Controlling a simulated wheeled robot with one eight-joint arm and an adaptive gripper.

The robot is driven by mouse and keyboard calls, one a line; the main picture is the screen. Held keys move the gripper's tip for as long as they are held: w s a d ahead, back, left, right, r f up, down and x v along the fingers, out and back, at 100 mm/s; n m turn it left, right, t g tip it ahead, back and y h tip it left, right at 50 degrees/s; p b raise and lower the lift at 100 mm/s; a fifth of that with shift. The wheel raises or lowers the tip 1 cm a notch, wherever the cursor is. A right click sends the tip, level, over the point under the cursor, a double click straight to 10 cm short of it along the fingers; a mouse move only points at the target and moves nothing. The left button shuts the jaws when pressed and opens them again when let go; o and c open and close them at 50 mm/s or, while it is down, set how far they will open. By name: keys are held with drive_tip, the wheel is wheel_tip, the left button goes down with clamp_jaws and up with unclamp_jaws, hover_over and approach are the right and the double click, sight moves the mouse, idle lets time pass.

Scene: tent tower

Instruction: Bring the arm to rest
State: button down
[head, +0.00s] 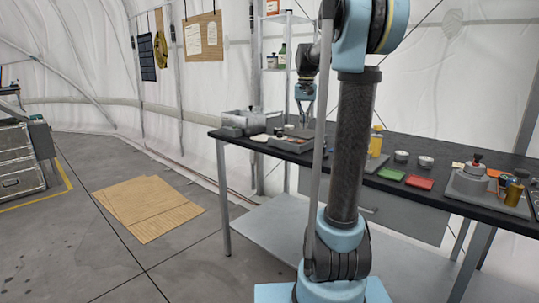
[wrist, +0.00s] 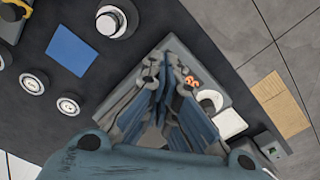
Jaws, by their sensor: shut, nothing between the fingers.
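My gripper (head: 305,115) hangs pointing down above the left part of the dark workbench (head: 450,155) in the head view. In the wrist view my gripper's fingers (wrist: 166,62) are together with nothing held. They hang over a grey tray (wrist: 207,92) that holds an orange item and a white round part. The same grey tray (head: 292,144) shows below my gripper in the head view. The gap between fingertips and tray is hard to judge. My arm rises in front of the bench and hides part of it.
A metal box (head: 240,122) stands at the bench's left end. Cardboard (head: 150,207) lies on open floor. A shelf (head: 285,45) stands behind.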

drive_tip(key=s+f+n+t, duration=0.1)
drive_tip(key=s+f, duration=0.4)
drive_tip(key=s, duration=0.5)
drive_tip(key=s+f+n, duration=0.1)
drive_tip(key=s+f, duration=0.3)
drive_tip(key=s, duration=0.6)
drive_tip(key=s+a+f+n+t, duration=0.1)
drive_tip(key=s+f, duration=1.3)
drive_tip(key=f, duration=0.2)
drive_tip(key=shift+s+f, duration=0.15)
drive_tip(key=shift+a, duration=0.1)
drive_tip(key=shift+w+f, duration=0.2)
drive_tip(key=shift+w, duration=0.25)
